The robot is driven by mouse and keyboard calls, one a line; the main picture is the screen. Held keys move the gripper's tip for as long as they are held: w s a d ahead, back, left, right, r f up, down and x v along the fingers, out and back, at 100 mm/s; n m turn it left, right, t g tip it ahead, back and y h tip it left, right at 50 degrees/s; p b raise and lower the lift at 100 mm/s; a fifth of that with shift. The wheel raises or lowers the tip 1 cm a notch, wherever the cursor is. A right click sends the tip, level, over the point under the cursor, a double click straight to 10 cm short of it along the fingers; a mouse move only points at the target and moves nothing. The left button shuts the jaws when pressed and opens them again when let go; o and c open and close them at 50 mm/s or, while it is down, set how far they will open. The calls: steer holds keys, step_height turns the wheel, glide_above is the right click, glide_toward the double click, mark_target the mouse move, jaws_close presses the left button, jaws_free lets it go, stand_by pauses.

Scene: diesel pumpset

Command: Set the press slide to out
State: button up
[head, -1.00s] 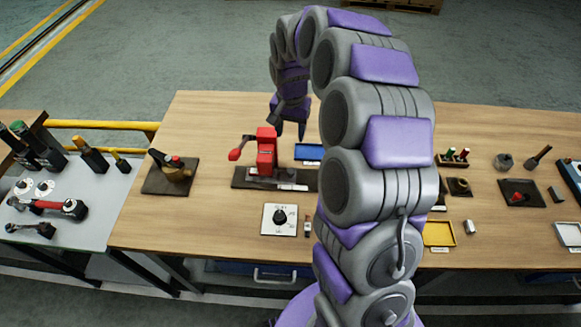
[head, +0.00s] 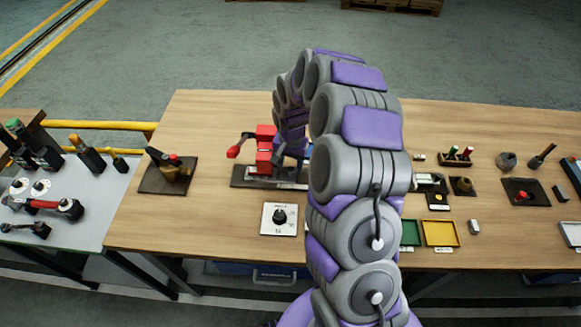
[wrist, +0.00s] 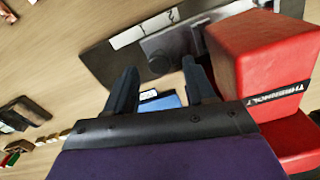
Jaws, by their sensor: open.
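The red press (head: 265,150) stands on a dark base plate (head: 240,178) at the left middle of the wooden bench. In the wrist view its red body (wrist: 262,62) fills the right side, beside my gripper. Contact cannot be told.
A white dial plate (head: 279,219) lies in front of the press. A dark fixture with a red-topped part (head: 170,172) stands to its left. Green and yellow trays (head: 440,233) lie right of my arm. Part of a blue tray (wrist: 160,101) shows between my fingers.

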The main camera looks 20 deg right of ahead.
steer(key=shift+f, duration=0.9)
jaws_close()
